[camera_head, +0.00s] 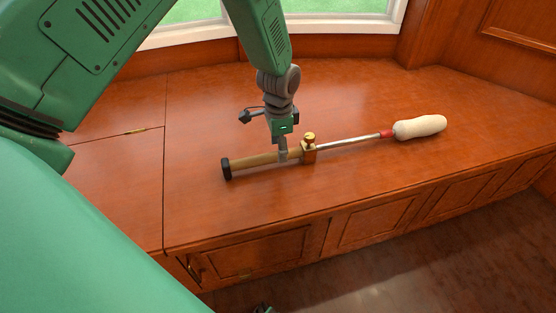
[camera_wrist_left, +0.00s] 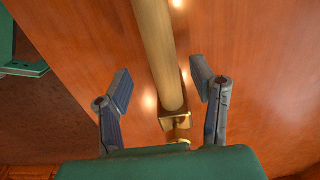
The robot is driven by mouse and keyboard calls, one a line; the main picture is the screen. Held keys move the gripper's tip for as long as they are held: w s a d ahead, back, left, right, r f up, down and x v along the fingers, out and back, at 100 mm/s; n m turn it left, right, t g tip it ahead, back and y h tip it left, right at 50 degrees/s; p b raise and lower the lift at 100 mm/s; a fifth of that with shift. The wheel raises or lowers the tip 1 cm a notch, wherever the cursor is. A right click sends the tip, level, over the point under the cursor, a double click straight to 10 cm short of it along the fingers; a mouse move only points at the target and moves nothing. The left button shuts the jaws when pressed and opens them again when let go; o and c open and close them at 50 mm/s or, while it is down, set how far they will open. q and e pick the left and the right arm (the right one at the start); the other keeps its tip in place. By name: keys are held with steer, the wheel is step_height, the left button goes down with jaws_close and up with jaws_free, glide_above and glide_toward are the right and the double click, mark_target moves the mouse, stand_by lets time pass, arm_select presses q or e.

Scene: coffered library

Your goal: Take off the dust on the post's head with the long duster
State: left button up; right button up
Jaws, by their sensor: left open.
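The long duster lies on the wooden window seat, with a black end cap at left, a tan handle (camera_head: 252,161), a brass clamp (camera_head: 309,150), a thin metal rod (camera_head: 350,143) and a white fluffy head (camera_head: 420,127). My left gripper (camera_head: 283,155) is right above the handle, just left of the clamp. In the left wrist view its two fingers (camera_wrist_left: 160,92) are open, one on each side of the handle (camera_wrist_left: 158,50), with gaps showing. The brass clamp (camera_wrist_left: 176,121) shows near the palm. I do not see the post or its head. My right gripper is not clearly visible.
The window seat (camera_head: 200,210) has a front edge with panelled doors (camera_head: 370,222) below it, above a dark floor. A window (camera_head: 340,10) is behind, and a panelled wall (camera_head: 510,45) rises at right. The seat top around the duster is clear.

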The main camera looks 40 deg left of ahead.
mark_target(276, 157)
arm_select(q)
steer(key=f, duration=0.1)
steer(key=a+f+b, duration=0.1)
steer(key=f, duration=0.3)
steer(key=shift+s+a+b, duration=0.1)
steer(key=shift+a+b, duration=0.15)
steer(key=shift+b, duration=0.05)
steer(key=shift+d+r, duration=0.25)
steer(key=shift+r, duration=0.05)
steer(key=shift+c, duration=0.8)
steer(key=shift+d+r, duration=0.1)
steer(key=shift+d, duration=0.2)
jaws_close()
